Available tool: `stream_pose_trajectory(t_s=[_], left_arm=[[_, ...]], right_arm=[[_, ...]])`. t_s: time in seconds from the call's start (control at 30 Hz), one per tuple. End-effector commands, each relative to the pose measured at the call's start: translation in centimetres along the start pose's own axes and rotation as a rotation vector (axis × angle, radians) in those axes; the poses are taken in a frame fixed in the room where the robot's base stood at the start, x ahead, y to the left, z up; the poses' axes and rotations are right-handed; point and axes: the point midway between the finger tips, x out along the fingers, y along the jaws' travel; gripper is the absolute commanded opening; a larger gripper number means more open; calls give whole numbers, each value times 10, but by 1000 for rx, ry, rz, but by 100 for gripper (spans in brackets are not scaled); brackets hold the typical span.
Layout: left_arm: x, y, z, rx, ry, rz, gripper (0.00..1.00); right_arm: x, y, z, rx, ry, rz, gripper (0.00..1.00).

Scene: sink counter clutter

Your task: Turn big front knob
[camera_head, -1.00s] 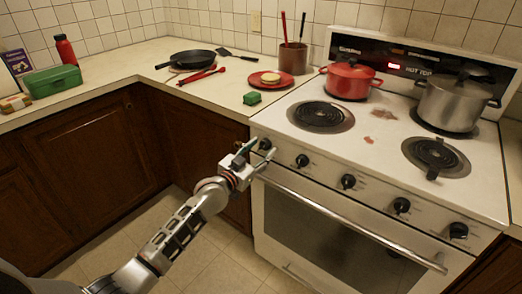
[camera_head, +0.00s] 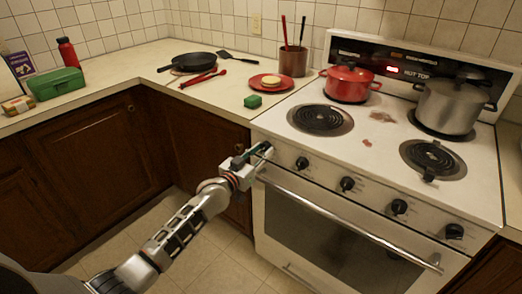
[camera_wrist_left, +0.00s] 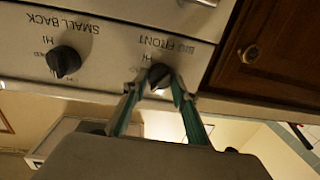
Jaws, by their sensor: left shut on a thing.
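The big front knob (camera_wrist_left: 158,76) is a black stove knob below an upside-down label reading "BIG FRONT" in the left wrist view. In the head view it is at the left end of the stove's front panel, mostly covered by my gripper. My left gripper (camera_head: 259,153) is at that end of the panel. In the left wrist view its two green-lined fingers (camera_wrist_left: 157,88) are on either side of the knob, shut on it. My right gripper is not in view.
The neighbouring small back knob (camera_wrist_left: 64,61) is close by. More knobs run right along the white stove panel (camera_head: 375,201), above the oven handle (camera_head: 350,222). A red pot (camera_head: 350,83) and a steel pot (camera_head: 447,105) stand on the stove.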

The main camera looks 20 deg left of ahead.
Motion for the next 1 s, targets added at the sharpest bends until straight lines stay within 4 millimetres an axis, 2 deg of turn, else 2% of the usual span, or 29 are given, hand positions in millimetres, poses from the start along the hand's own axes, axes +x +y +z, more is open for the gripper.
stream_pose_trajectory(t_s=[0.03, 0.5, 0.7, 1.0], left_arm=[[0, 0, -5, -38, -2, 1, 6], [0, 0, -2, -416, -34, 7, 6], [0, -1, -1, -519, -42, 8, 6], [0, 0, 0, -586, -47, 9, 6]], right_arm=[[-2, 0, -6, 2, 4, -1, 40], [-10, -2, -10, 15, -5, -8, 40], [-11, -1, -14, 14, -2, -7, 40], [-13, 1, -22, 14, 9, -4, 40]])
